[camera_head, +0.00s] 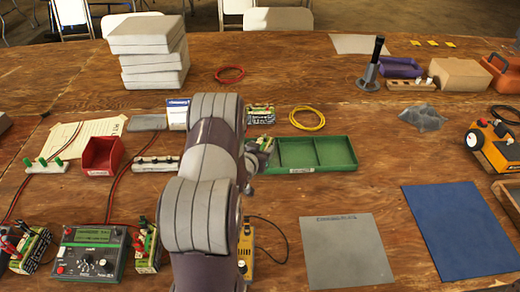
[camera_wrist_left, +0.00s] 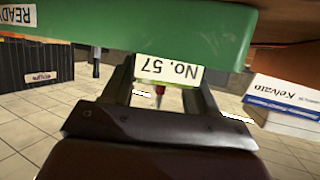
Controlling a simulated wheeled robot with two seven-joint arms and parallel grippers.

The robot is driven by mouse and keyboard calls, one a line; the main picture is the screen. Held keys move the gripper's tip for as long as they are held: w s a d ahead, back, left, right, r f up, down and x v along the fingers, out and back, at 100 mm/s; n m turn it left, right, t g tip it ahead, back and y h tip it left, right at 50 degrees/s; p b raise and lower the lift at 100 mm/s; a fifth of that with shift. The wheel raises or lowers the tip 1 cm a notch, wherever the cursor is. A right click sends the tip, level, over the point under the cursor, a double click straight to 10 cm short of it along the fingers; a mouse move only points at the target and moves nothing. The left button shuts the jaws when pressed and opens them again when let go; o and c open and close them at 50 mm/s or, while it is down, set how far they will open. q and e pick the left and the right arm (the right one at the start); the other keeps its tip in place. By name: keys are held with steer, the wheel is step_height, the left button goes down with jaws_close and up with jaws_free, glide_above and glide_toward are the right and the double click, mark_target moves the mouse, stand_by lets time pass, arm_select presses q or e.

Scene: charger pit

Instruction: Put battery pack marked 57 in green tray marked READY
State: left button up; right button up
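The battery pack marked 57 (camera_head: 260,117) shows just beyond my left gripper in the head view, at the left end of the green tray (camera_head: 318,170). In the left wrist view, its white "No. 57" label (camera_wrist_left: 168,70) is upside down and spans the gap between my left gripper's fingertips (camera_wrist_left: 168,80). The fingers look shut on the pack; most of its body is hidden there. The tray's green wall (camera_wrist_left: 150,25), with an upside-down READY label, is close by. My left arm hides the tray's left end in the head view. My right gripper is out of view.
A yellow cable ring (camera_head: 308,118) lies behind the tray. The Kelvato box (camera_head: 178,114) and white terminal strip (camera_head: 157,164) stand left of my arm. A charger (camera_head: 88,254) is at front left. A grey mat (camera_head: 343,250) lies in front.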

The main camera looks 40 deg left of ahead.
arm_select(q)
steer(key=o, duration=0.4)
steer(key=shift+c, duration=0.2)
steer(key=shift+r+p, duration=0.3)
steer(key=v, duration=1.2)
steer(key=shift+p, duration=0.4)
steer(key=shift+f, duration=0.1)
